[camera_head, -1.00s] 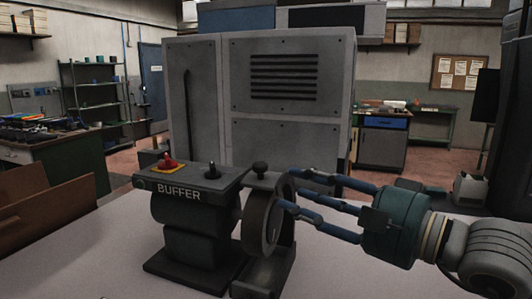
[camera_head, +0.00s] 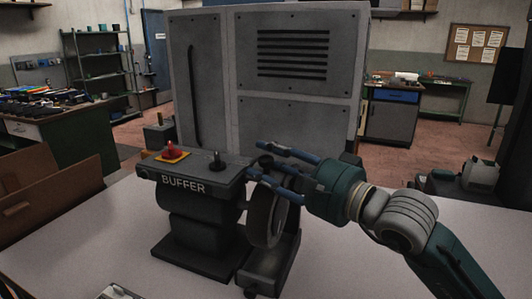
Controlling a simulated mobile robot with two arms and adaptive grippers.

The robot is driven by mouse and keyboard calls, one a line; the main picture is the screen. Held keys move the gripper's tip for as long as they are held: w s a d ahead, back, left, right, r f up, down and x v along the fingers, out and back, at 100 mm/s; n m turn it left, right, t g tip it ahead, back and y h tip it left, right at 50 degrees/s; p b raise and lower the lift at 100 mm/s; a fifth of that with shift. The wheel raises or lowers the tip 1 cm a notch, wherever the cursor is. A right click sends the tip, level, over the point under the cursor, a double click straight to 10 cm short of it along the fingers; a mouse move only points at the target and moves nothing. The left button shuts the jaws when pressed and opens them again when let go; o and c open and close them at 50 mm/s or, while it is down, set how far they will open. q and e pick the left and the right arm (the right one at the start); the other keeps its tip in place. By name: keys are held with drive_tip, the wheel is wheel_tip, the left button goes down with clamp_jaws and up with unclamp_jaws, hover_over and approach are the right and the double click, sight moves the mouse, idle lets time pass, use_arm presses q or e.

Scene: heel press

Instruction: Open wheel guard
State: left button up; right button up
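The dark buffer (camera_head: 200,218), lettered BUFFER, stands upright on the pale table. Its wheel (camera_head: 264,217) sits at its right side, with the dark guard (camera_head: 285,228) around the wheel. The guard's top and its knob are largely hidden behind my fingers. My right gripper (camera_head: 256,161) comes in from the right at the top of the guard. Its blue fingers are spread apart, one above and others lower, with the guard's top between or behind them. I cannot tell whether they touch it. My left gripper is not in view.
A red button on a yellow plate (camera_head: 173,154) and a black knob (camera_head: 217,160) sit on the buffer's top. A large grey cabinet (camera_head: 297,110) stands behind. Brown boards (camera_head: 48,205) lean at the left. The table (camera_head: 370,255) is clear at the front right.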

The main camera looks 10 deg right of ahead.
drive_tip(key=shift+w+a, duration=0.15)
drive_tip(key=shift+a, duration=0.05)
drive_tip(key=shift+w, duration=0.15)
clamp_jaws()
drive_tip(key=shift+r, duration=0.1)
